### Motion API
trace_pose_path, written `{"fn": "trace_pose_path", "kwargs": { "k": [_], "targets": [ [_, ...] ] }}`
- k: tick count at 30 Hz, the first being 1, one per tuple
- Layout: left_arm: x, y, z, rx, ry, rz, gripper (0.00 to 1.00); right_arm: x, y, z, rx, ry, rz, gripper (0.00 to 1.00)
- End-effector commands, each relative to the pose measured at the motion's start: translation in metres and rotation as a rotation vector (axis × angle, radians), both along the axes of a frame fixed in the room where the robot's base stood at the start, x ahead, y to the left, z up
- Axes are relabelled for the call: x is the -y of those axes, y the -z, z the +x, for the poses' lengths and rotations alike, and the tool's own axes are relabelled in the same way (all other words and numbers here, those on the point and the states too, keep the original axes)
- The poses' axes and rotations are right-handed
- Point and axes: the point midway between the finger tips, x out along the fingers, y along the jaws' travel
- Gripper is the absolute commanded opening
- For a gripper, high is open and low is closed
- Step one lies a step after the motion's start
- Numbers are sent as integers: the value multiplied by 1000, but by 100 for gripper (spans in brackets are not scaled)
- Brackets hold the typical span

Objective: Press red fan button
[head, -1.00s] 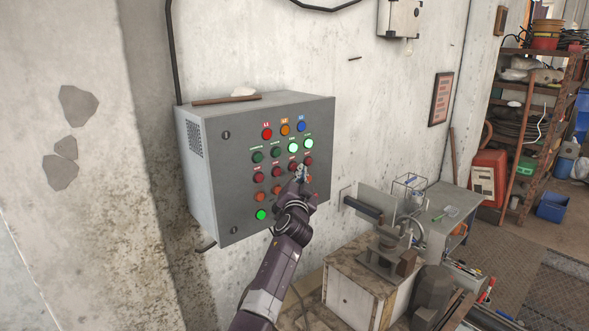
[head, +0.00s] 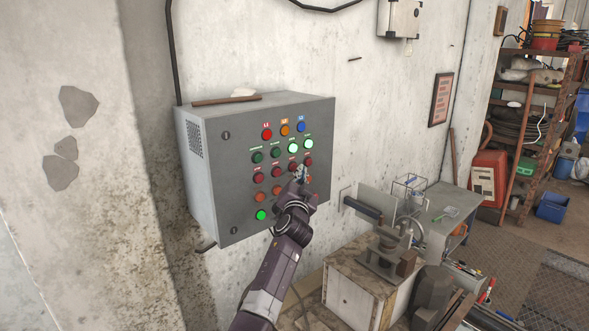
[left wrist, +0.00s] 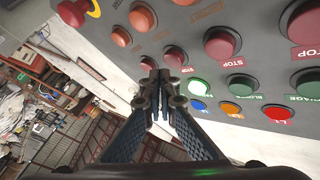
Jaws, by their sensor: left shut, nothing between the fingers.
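The grey control box (head: 213,178) on the wall carries rows of coloured buttons. The red button (head: 293,167) under the lit green fan button (head: 293,148) is partly covered by my gripper in the head view. In the left wrist view this red button (left wrist: 175,56) shows just beyond the fingertips, beside the lit green one (left wrist: 199,87). My left gripper (head: 300,174) is shut and empty, its tips close to the panel at the red row. In the left wrist view the fingertips (left wrist: 164,80) meet. I cannot tell whether they touch the button. My right gripper is out of view.
Other red, orange and green buttons sit close around the fingertips. A wooden workbench (head: 350,290) with a vice (head: 388,245) stands right of the box. A rusty shelf (head: 525,130) is farther back. Bare wall (head: 385,130) lies right of the box.

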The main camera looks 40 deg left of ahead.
Motion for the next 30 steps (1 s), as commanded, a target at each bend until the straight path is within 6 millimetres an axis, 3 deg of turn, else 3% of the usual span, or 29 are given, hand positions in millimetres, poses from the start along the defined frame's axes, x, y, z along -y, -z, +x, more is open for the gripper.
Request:
{"fn": "trace_pose_path", "kwargs": {
  "k": [30],
  "targets": [
    [-10, 0, 1, 0, 0, 0, 0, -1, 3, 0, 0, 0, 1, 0]
  ]
}}
